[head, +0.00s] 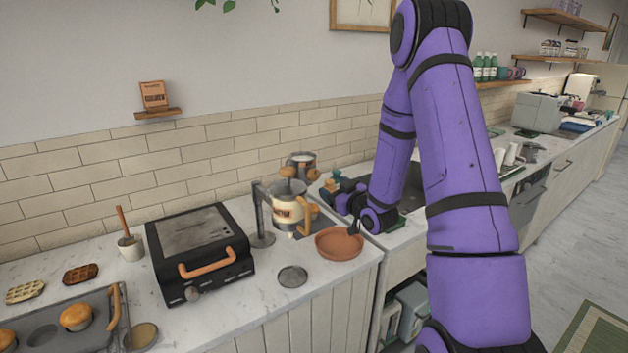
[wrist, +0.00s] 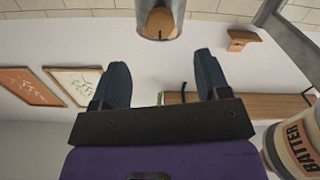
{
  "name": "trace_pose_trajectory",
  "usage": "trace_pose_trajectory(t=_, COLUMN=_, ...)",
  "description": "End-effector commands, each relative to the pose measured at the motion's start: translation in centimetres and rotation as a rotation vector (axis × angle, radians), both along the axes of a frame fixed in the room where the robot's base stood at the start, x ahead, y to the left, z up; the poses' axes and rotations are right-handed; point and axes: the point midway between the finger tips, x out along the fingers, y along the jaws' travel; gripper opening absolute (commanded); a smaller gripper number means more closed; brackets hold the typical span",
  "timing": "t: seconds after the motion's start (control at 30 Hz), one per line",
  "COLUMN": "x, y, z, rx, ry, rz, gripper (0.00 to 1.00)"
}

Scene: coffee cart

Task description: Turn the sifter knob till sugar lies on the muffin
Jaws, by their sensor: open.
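The sifter is a grey metal canister (head: 302,158) behind the batter dispenser in the head view. Its round wooden knob (wrist: 160,22) shows at the top of the wrist view, beyond my fingertips and roughly centred between them. My gripper (wrist: 160,70) is open and empty, with a visible gap to the knob. In the head view my gripper (head: 337,186) is right of the sifter, partly hidden by my arm. A golden muffin (head: 76,317) sits in the muffin tin (head: 42,337) at lower left, and another is cut by the frame edge. Whether a muffin stands under the sifter is hidden.
The cream batter dispenser (head: 288,206) stands in front of the sifter; it also shows at right in the wrist view (wrist: 295,150). A terracotta dish (head: 338,244) lies near the counter's front edge. A black waffle iron (head: 200,258) is at left. The sink is behind my arm.

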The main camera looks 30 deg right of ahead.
Motion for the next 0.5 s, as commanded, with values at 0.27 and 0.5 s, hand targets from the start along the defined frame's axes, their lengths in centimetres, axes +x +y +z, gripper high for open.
trace_pose_trajectory(t=0.27, x=4.5, y=0.2, z=0.0, rx=0.0, ry=-0.001, rz=0.001, gripper=0.69)
trace_pose_trajectory(t=0.5, x=8.3, y=0.3, z=0.1, rx=0.0, ry=0.0, rz=0.001, gripper=0.69)
